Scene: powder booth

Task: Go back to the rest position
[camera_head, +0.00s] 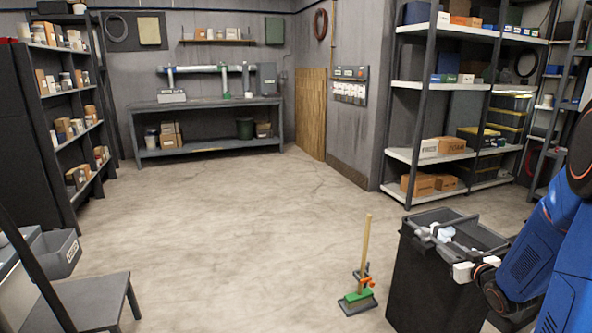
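My blue arm comes in from the right edge, and its end reaches over a black bin (432,290) at the lower right. My gripper (440,243) shows as a pale block and grey bars at the bin's open top. Its fingertips are hard to make out against the rim and the whitish stuff (442,232) there, so I cannot tell whether it is open or shut, or holds anything. No marked rest position shows.
A broom (363,262) with a green head stands upright on the floor, left of the bin. Shelving racks (445,85) stand at the right, a dark shelf (50,110) at the left, and a workbench (207,104) at the back. A grey table (90,300) is at lower left. The middle floor is clear.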

